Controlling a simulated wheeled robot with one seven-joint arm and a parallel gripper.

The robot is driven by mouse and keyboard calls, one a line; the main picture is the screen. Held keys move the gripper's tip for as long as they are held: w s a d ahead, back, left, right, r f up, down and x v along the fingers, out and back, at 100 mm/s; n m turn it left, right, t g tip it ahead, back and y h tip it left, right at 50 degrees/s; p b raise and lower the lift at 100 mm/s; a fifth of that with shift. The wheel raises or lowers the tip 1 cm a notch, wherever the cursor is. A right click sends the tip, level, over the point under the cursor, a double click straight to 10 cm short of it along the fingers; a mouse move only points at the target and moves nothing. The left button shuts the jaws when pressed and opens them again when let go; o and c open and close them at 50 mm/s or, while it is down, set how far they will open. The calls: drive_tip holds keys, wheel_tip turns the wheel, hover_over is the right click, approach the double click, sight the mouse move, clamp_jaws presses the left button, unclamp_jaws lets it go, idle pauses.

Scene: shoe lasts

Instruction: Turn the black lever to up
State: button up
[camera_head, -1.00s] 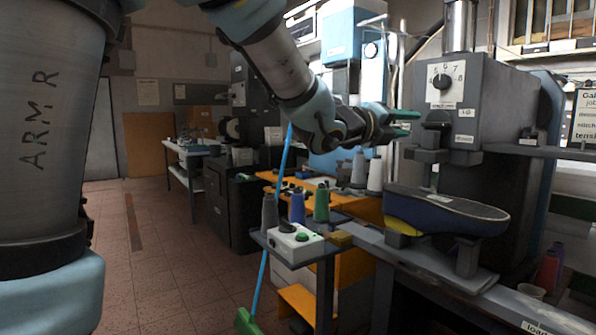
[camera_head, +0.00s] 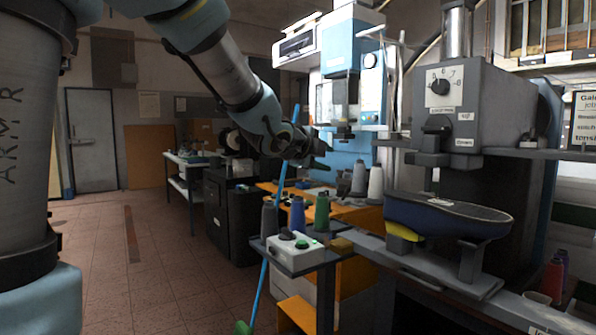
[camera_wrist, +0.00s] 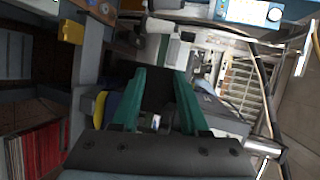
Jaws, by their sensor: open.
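I cannot make out a black lever for certain. A black knob (camera_head: 440,86) sits on the numbered dial plate on the front of the grey press (camera_head: 490,105). A white control box (camera_head: 296,251) on a small stand carries a green button and a dark round part. My gripper (camera_head: 322,154) is open and empty in the head view, left of the press and above the thread cones, apart from the knob. In the wrist view its two green fingers (camera_wrist: 160,74) stand apart with nothing gripped between them.
A blue shoe form (camera_head: 447,216) rests on a support below the press head. A blue pole (camera_head: 281,175) rises beside the stand. The tiled floor at left is clear.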

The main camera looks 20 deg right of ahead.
sight(432, 130)
drive_tip(key=w+a+f+n+t+y, duration=0.1)
drive_tip(key=w+a+f+n+y, duration=0.1)
drive_tip(key=w+a+n, duration=0.1)
drive_tip(key=a+n, duration=0.1)
drive_tip(key=a, duration=0.1)
drive_tip(key=shift+a+f+y+b, duration=0.2)
drive_tip(key=shift+a+y+b, duration=0.1)
drive_tip(key=shift+b, duration=0.05)
drive_tip(key=shift+o, duration=0.2)
